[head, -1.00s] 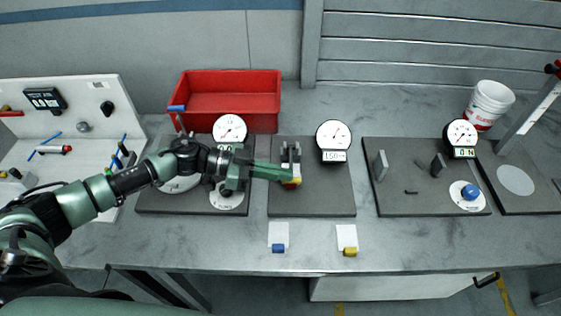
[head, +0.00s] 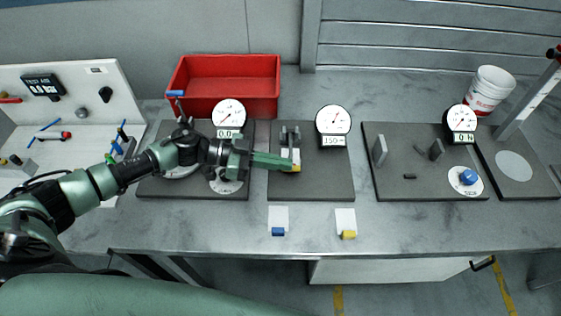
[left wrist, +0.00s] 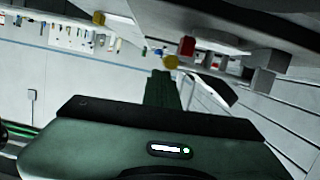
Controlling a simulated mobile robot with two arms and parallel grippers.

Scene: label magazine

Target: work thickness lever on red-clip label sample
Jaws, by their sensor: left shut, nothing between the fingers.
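The thickness gauge (head: 333,120) with a round dial and a readout like 150 stands on the middle dark plate (head: 325,180). Left of its dial are a grey upright part (head: 290,134) and a white piece (head: 288,154). A yellow tip, likely the lever knob (head: 296,168), is at the fingertips of my left gripper (head: 290,163). The gripper is shut and empty, beside or touching the knob; I cannot tell which. In the left wrist view a yellow knob (left wrist: 171,62) is just beyond the fingers, near a red block, likely the red clip (left wrist: 187,46). My right gripper is out of view.
White samples with a blue clip (head: 278,231) and a yellow clip (head: 348,234) lie at the bench front. A red bin (head: 225,103) stands behind the left dial station (head: 229,113). Another dial station (head: 461,118) and a white bucket (head: 489,90) are right.

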